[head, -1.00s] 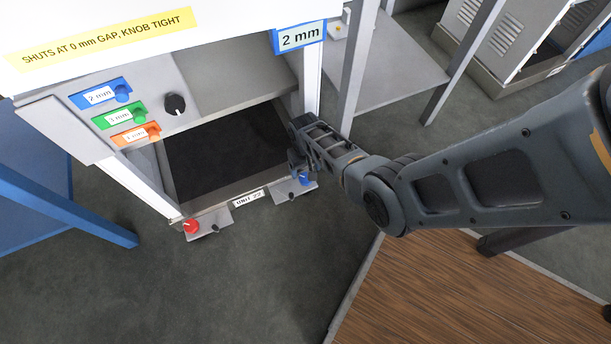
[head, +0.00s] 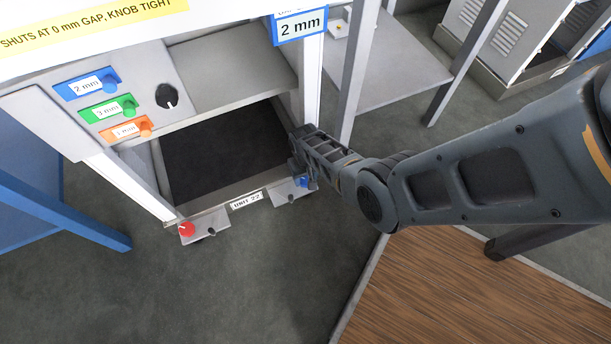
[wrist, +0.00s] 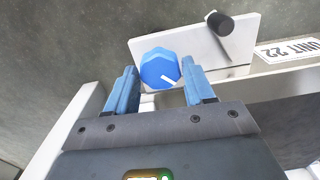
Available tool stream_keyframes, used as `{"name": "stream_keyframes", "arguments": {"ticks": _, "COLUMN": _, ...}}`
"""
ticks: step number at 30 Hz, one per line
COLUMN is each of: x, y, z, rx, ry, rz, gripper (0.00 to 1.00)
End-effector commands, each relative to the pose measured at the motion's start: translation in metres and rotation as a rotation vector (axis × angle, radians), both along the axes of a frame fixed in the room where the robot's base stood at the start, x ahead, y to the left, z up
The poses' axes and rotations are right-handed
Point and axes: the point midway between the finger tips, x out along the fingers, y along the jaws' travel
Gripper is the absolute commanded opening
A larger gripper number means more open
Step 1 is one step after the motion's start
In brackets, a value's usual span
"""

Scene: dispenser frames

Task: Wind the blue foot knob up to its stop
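The blue foot knob (wrist: 160,69) is faceted with a white pointer line, on a pale grey plate (wrist: 222,50) at the foot of the unit. In the head view the blue knob (head: 304,182) is partly hidden by my gripper (head: 297,165), which reaches down to it from the right. In the wrist view my gripper (wrist: 161,73) has its two blue fingers apart, one on each side of the knob. Narrow gaps seem to show beside the knob; contact is not clear. The knob's pointer is toward the lower right in the wrist view.
A black peg or lever (wrist: 220,23) stands on the same plate. A red foot knob (head: 186,230) is at the unit's other front corner. The label UNIT 22 (head: 246,200) lies between them. A grey post (head: 357,75) stands right of the unit.

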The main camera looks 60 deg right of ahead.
Motion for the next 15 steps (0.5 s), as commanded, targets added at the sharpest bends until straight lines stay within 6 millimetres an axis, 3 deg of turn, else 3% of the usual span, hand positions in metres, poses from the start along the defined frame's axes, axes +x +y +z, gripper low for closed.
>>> {"name": "stream_keyframes", "arguments": {"ticks": 10, "x": -0.0002, "y": 0.0001, "z": -0.0001, "rx": 0.0, "ry": 0.0, "rz": 0.0, "gripper": 0.19}}
{"name": "stream_keyframes", "arguments": {"ticks": 15, "x": -0.0005, "y": -0.0001, "z": -0.0003, "rx": 0.0, "ry": 0.0, "rz": 0.048, "gripper": 0.19}}
